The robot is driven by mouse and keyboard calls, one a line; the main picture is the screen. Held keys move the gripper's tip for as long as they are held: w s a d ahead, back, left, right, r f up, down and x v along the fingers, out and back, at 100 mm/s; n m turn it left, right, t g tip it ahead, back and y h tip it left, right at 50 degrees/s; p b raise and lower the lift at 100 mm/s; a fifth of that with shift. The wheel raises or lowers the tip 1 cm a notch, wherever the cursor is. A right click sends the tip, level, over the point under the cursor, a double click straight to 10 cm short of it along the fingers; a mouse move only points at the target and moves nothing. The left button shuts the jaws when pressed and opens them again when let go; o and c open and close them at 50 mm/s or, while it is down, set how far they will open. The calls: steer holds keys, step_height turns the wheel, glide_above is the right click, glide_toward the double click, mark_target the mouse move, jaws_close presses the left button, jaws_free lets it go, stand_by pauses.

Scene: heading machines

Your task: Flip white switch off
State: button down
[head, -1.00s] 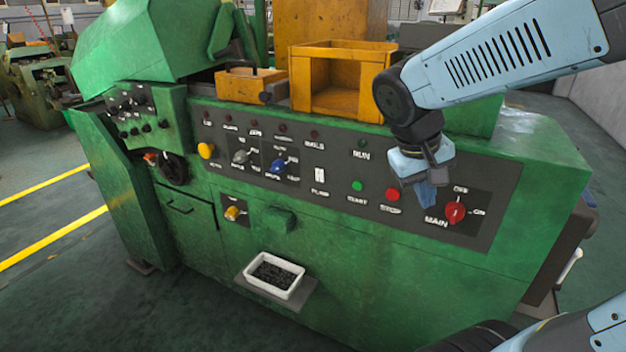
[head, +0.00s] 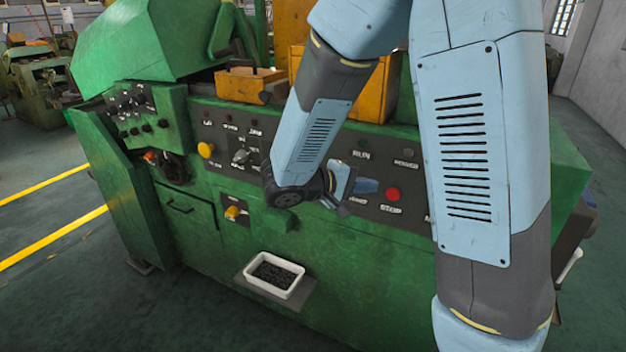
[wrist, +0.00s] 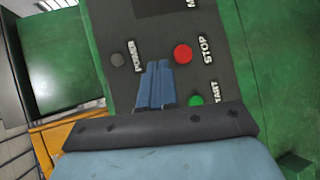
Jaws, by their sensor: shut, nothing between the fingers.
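The white switch is hidden in the head view; my arm covers the stretch of panel where it showed earlier. It is not in the wrist view either. My gripper (head: 367,186) is shut and empty in front of the dark control panel (head: 215,133), left of the red STOP button (head: 393,194). In the wrist view, the blue fingers of my gripper (wrist: 157,66) are together. They show between a grey button (wrist: 117,60) and the red STOP button (wrist: 183,53), with the green START button (wrist: 196,99) near their base. I cannot tell whether they touch the panel.
A yellow button (head: 206,150) and a grey knob (head: 240,156) are left of my arm. A white tray of dark bits (head: 274,275) sits on a low shelf. Orange boxes (head: 250,82) stand above the panel.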

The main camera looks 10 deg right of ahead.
steer(key=w+a+f+n+t+y, duration=0.1)
steer(key=a+f+n+t, duration=0.1)
steer(key=a, duration=0.4)
steer(key=w+a+f+n+t+y, duration=0.1)
steer(key=w+a+f+n+t, duration=0.1)
steer(key=a+f+t, duration=0.2)
steer(key=w+a+f+n+t+y, duration=0.1)
steer(key=w+a+f+n+t, duration=0.1)
steer(key=a+t, duration=0.3)
steer(key=a+f, duration=0.1)
steer(key=a, duration=0.1)
steer(key=shift+w+a+n, duration=0.15)
steer(key=shift+a+n, duration=0.15)
steer(key=shift+a, duration=0.05)
steer(key=shift+d+f, duration=0.1)
steer(key=x, duration=1.4)
steer(key=shift+a, duration=0.25)
